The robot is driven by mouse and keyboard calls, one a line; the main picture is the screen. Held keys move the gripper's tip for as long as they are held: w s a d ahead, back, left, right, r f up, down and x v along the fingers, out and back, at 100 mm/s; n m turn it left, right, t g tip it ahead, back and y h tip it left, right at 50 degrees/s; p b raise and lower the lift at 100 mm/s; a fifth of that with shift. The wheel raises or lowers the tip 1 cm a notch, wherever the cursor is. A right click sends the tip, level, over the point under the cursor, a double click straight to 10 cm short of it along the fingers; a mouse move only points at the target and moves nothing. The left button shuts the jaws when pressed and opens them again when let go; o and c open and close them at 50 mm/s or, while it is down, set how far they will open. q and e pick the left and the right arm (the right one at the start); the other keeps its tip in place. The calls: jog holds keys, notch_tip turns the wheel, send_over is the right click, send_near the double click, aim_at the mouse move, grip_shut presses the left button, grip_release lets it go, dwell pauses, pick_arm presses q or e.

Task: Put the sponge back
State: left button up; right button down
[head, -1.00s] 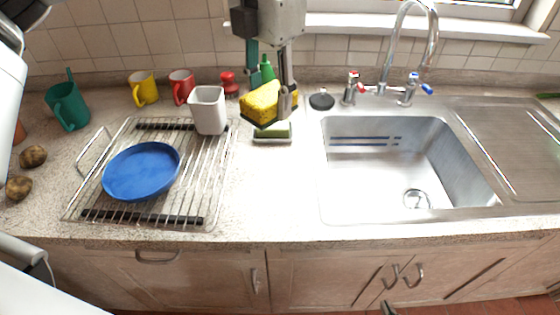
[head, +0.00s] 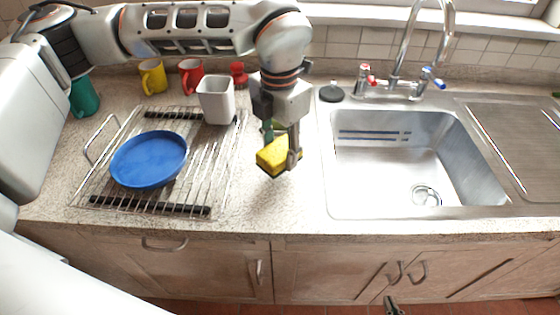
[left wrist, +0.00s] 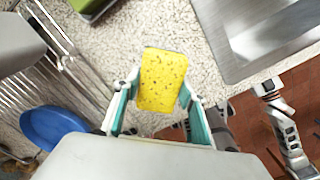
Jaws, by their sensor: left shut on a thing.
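A yellow sponge (head: 272,156) with a dark underside is held by my left gripper (head: 280,150) above the counter, between the rack and the sink. In the left wrist view the yellow sponge (left wrist: 162,80) sits between the two teal fingers of my left gripper (left wrist: 160,92). In the head view my left arm and gripper mostly hide that spot. A dark tip of my right gripper (head: 392,305) shows at the bottom edge; its opening is unclear.
A wire rack (head: 225,180) holds a blue plate (head: 148,158) and a white cup (head: 215,100). The sink (head: 400,165) is to the right. Yellow (head: 152,77) and red (head: 190,78) mugs stand behind. The front counter between rack and sink is clear.

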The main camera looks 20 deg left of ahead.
aim_at(279, 150)
pick_arm(q)
jog(key=shift+f, duration=2.05)
jog(key=shift+f, duration=0.1)
jog(key=o, duration=1)
jog(key=shift+o, duration=0.2)
notch_tip(279, 150, up, 12)
jog(key=shift+s+r, duration=0.1)
jog(key=shift+r, duration=0.05)
jog(key=shift+s, duration=0.1)
